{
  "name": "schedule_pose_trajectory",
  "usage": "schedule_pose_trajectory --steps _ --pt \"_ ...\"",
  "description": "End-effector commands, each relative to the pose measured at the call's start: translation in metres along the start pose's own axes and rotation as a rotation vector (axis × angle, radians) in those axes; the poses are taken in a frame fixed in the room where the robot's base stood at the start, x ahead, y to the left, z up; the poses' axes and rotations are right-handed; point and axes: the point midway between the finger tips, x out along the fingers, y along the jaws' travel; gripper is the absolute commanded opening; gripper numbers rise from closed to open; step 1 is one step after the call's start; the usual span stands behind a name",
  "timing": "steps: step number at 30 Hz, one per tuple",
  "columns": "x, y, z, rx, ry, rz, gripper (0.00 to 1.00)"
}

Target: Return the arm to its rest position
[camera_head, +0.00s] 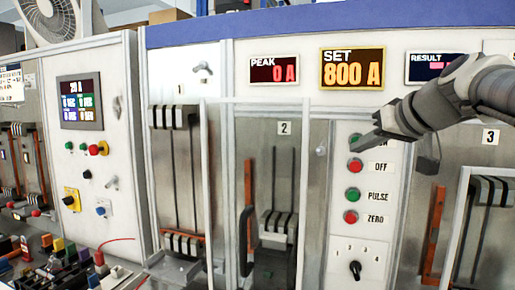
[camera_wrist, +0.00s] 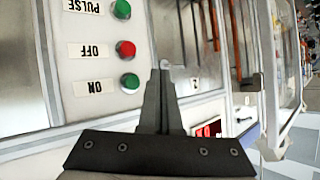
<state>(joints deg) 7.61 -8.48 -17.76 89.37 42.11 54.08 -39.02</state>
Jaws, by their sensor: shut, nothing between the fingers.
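My gripper (camera_head: 362,142) is in front of the button panel, its closed fingers pointing left at the ON button's height. The arm reaches in from the right edge. In the wrist view the shut fingers (camera_wrist: 160,75) are empty and lie beside the green ON button (camera_wrist: 130,82) and the red OFF button (camera_wrist: 125,48). In the head view the fingertips cover part of the ON button. The OFF button (camera_head: 355,165), green PULSE button (camera_head: 352,194) and red ZERO button (camera_head: 351,217) are uncovered. I cannot tell whether the fingers touch the panel.
The PEAK display (camera_head: 273,70) reads 0 A and the SET display (camera_head: 352,69) reads 800 A. My arm partly hides the RESULT display (camera_head: 425,67). A black rotary knob (camera_head: 355,268) sits below the buttons. A clear-framed bay marked 2 (camera_head: 284,128) stands to the left.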

Motion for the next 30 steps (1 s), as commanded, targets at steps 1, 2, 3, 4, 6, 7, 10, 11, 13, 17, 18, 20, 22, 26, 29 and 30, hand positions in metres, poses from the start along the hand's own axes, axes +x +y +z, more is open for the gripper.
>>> schedule_pose_trajectory --steps 1,2,3,4,6,7,10,11,13,17,18,20,22,26,29,30 --pt "0.0 -0.003 0.006 0.003 -0.011 -0.002 0.0" --pt "-0.001 -0.006 0.011 0.007 -0.021 -0.003 0.0" --pt "-0.001 -0.011 0.021 0.015 -0.04 -0.005 0.0" --pt "-0.001 -0.016 0.032 0.021 -0.059 -0.006 0.0" --pt "-0.004 -0.029 0.062 0.037 -0.114 -0.004 0.0" --pt "-0.004 -0.035 0.077 0.044 -0.142 -0.001 0.0" --pt "-0.009 -0.055 0.135 0.056 -0.24 0.017 0.0" --pt "-0.011 -0.06 0.152 0.056 -0.269 0.026 0.0" --pt "-0.017 -0.07 0.193 0.052 -0.333 0.053 0.0" --pt "-0.028 -0.081 0.266 0.027 -0.433 0.117 0.0" --pt "-0.032 -0.082 0.286 0.016 -0.458 0.139 0.0" --pt "-0.037 -0.082 0.312 0.001 -0.488 0.169 0.0" --pt "-0.041 -0.081 0.336 -0.016 -0.514 0.201 0.0" --pt "-0.047 -0.077 0.363 -0.035 -0.541 0.24 0.0" --pt "-0.048 -0.076 0.37 -0.041 -0.549 0.253 0.0" --pt "-0.048 -0.075 0.37 -0.041 -0.55 0.254 0.0"
